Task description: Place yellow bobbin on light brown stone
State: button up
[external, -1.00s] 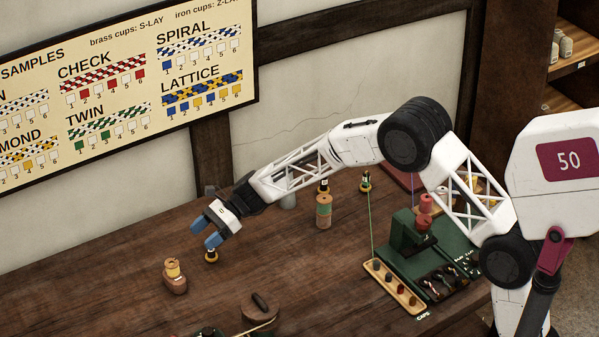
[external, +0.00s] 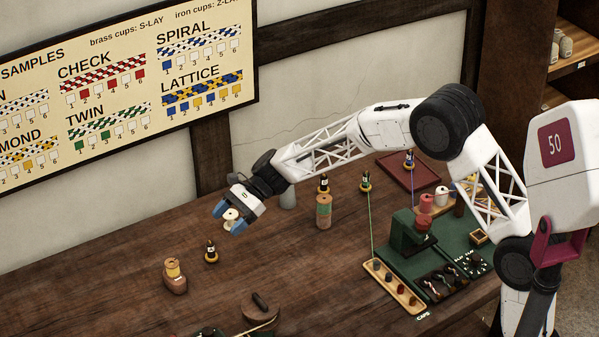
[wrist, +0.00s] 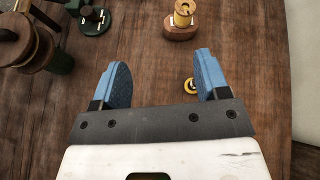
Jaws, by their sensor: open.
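The yellow bobbin (external: 172,267) stands upright on top of the light brown stone (external: 176,285), at the left of the table in the external view. Both also show at the top of the wrist view, bobbin (wrist: 184,12) over stone (wrist: 181,32). My gripper (external: 228,219) is open, above the table behind and to the right of them, apart from both. A whitish spool-like thing (external: 231,214) shows between its fingers in the external view; I cannot tell its depth. In the wrist view the space between the fingertips (wrist: 160,82) shows bare table and part of a small yellow-rimmed piece.
A small black-and-yellow bobbin (external: 211,252) stands near my gripper. A green-and-tan spool (external: 323,212) stands further right, left of the green rig (external: 410,235) and caps tray (external: 393,287).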

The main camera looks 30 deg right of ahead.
jog(key=s+d+r+n+t+h, duration=0.1)
jog(key=s+d+r+n+h, duration=0.25)
jog(key=s+d+r, duration=0.55)
jog(key=s+d+r+n+h, duration=0.2)
jog(key=s+d+r+n, duration=0.25)
jog(key=s+d, duration=0.75)
jog(key=s+d+n+t+h, duration=0.1)
jog(key=s+d+n+h, duration=0.2)
jog(key=s+d, duration=0.6)
jog(key=s+d+n+t+h, duration=0.1)
jog(key=s+d+n+h, duration=0.2)
jog(key=s+d, duration=0.7)
jog(key=s+h, duration=0.1)
jog(key=s, duration=0.7)
jog(key=shift+s+r+n+t, duration=0.15)
jog(key=shift+s+n+t, duration=0.15)
jog(key=shift+s+t, duration=0.1)
